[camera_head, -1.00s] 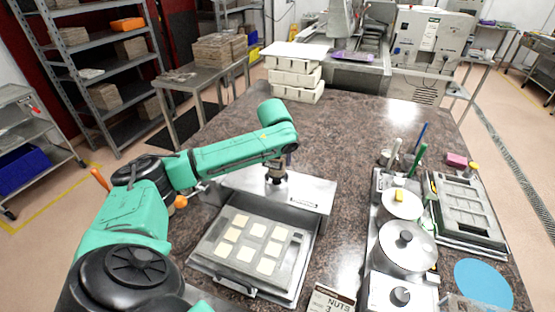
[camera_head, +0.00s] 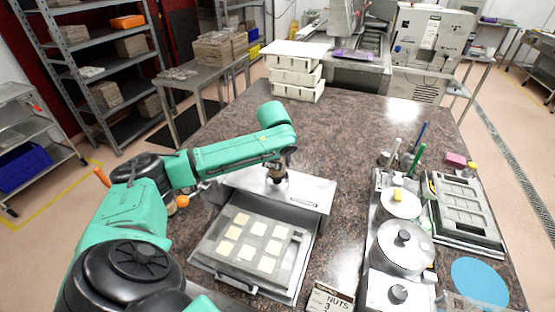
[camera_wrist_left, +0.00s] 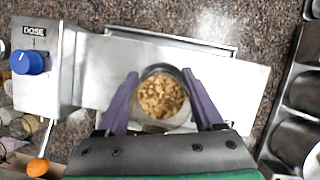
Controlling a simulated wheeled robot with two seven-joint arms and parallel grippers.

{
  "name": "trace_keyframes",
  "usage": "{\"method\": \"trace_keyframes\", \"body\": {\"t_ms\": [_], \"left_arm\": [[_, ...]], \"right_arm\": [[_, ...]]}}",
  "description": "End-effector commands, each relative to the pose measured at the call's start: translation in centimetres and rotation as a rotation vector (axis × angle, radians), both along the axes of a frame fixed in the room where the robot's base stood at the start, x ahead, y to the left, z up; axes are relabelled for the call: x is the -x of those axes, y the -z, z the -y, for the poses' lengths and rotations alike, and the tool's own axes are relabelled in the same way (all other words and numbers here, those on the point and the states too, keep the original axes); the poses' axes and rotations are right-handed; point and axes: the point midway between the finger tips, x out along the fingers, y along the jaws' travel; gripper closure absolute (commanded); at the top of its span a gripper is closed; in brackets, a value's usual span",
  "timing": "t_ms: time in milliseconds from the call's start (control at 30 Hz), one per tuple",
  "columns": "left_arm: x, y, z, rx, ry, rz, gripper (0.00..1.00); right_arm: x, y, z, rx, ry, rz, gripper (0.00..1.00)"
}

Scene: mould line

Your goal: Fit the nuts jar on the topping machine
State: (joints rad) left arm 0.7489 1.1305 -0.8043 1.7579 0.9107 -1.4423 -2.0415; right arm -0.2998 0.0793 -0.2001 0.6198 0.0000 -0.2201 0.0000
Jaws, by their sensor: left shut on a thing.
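My left gripper (camera_wrist_left: 162,100) has its purple fingers shut on the sides of the nuts jar (camera_wrist_left: 160,97), a round jar with chopped nuts visible inside. The jar is over the metal top plate of the topping machine (camera_wrist_left: 235,88). I cannot tell whether it is seated. In the head view the machine (camera_head: 312,192) stands behind a tray of pale squares, and my left gripper (camera_head: 277,178) is at its top plate. The jar is hard to make out there. The machine has a blue DOSE knob (camera_wrist_left: 27,62) and an orange-tipped lever (camera_wrist_left: 37,168). My right gripper is not in view.
The tray (camera_head: 205,250) with several pale squares lies in front of the machine. A NUTS 3 card (camera_head: 330,298) stands near the front edge. Metal pots (camera_head: 408,262) and a grey mould tray (camera_head: 490,240) are at right. The counter's back middle is clear.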

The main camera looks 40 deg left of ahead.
Motion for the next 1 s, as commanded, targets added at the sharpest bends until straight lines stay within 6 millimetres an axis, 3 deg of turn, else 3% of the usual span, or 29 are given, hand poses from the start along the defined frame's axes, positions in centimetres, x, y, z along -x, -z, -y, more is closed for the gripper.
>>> {"method": "trace_keyframes", "body": {"t_ms": [967, 1000], "left_arm": [[0.0, 2.5, 0.0, 0.0, 0.0, 0.001, 0.93], [0.0, 2.3, 0.0, 0.0, 0.0, 0.001, 0.16]], "right_arm": [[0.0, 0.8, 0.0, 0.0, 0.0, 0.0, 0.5], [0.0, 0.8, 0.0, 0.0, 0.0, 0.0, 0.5]]}}
